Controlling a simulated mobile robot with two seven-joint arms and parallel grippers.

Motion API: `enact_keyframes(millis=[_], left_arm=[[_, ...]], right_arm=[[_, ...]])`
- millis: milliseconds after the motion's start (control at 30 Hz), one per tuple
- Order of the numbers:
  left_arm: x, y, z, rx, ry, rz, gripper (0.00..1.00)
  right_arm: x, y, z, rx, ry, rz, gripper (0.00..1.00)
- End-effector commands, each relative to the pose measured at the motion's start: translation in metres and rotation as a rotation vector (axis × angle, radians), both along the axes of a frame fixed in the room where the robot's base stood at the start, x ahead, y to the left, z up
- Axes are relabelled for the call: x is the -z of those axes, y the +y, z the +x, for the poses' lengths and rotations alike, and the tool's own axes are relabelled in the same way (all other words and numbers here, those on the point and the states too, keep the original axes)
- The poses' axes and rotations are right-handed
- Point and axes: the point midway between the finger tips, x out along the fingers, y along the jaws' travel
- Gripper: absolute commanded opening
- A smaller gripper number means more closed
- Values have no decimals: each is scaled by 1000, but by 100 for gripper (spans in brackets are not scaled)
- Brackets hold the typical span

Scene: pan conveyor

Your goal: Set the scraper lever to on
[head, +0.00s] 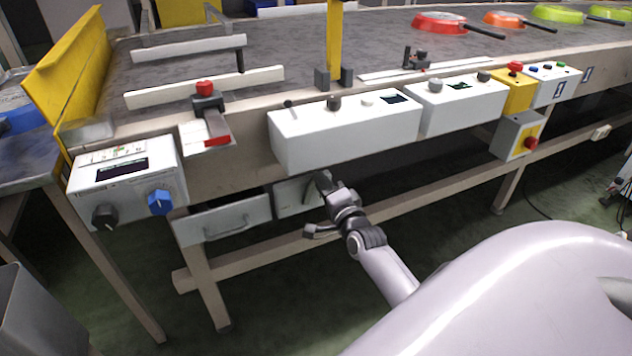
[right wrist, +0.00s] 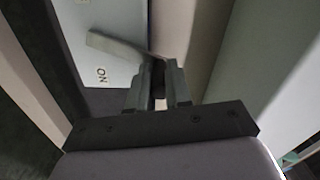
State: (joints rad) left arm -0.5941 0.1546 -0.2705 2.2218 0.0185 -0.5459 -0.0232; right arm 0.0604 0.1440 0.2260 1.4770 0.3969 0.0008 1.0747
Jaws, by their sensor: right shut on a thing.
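My right gripper (head: 322,184) reaches under the front edge of the conveyor, at a small grey-white box (head: 295,196). In the right wrist view its two fingers (right wrist: 159,84) are shut on the grey scraper lever (right wrist: 115,46). The lever slants from the fingers up to the left, across a pale panel (right wrist: 120,20). An "ON" mark (right wrist: 102,75) shows on this panel, just below the lever's left end. The fingers hide the gripped part of the lever. In the head view the gripper covers the lever. My left gripper is not in view.
A grey drawer (head: 222,220) is left of the small box. A long white control box (head: 345,140) overhangs my gripper. A frame rail (head: 400,205) runs behind my wrist. Colored pans (head: 440,22) lie on the belt at the back right.

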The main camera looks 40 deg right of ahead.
Motion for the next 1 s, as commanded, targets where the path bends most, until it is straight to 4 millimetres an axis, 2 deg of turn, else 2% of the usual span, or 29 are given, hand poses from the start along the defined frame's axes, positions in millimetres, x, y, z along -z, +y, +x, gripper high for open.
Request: enact_keyframes(millis=[400, 1000], left_arm=[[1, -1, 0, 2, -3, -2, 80], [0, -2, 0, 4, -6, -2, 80]], right_arm=[[7, -16, -3, 0, -55, 213, 0], [8, -18, -3, 1, -66, 256, 0]])
